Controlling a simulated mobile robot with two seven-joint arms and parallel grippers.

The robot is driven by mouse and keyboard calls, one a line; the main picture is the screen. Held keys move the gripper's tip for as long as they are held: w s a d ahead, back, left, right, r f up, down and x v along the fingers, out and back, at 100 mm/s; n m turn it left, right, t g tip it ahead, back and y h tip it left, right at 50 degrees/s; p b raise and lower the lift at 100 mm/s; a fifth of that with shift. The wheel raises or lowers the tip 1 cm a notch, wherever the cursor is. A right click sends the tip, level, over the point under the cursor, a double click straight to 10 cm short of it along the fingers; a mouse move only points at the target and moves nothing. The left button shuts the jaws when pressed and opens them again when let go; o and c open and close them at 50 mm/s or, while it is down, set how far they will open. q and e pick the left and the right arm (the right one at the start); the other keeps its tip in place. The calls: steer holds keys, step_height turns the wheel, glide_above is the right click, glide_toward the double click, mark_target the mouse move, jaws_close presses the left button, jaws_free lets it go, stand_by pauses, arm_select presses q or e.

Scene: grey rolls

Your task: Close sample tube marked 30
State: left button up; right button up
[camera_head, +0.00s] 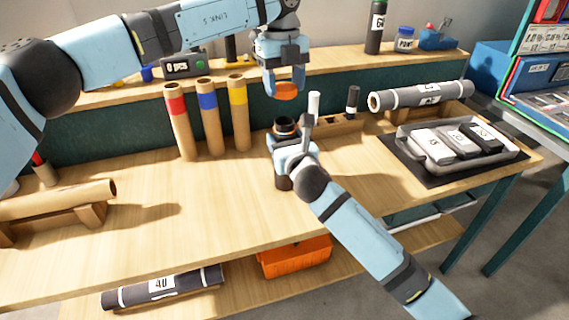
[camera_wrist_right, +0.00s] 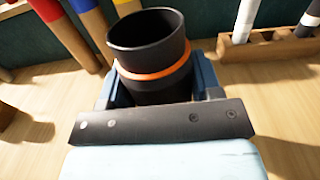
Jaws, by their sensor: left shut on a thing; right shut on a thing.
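A dark, open-topped sample tube (camera_head: 285,124) with an orange ring stands upright near the middle of the table. In the right wrist view the tube (camera_wrist_right: 150,42) shows its open mouth and the ring. My right gripper (camera_head: 291,148) is shut around the tube below the ring. My left gripper (camera_head: 284,80) is shut on an orange cap (camera_head: 286,91). The cap is above the tube's mouth, apart from it, with a clear gap. No number 30 can be read on the tube; the gripper hides part of its side.
Three brown tubes with red, blue and yellow bands (camera_head: 208,115) stand left of the tube. A wooden rack (camera_head: 340,125) with a white and a dark piece is close on the right. A grey roll (camera_head: 420,95) and a tray (camera_head: 402,130) are further right.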

arm_select(q)
steer(key=shift+f, duration=2.45)
steer(key=shift+f, duration=0.1)
steer(key=shift+f, duration=0.8)
steer(key=shift+f, duration=0.55)
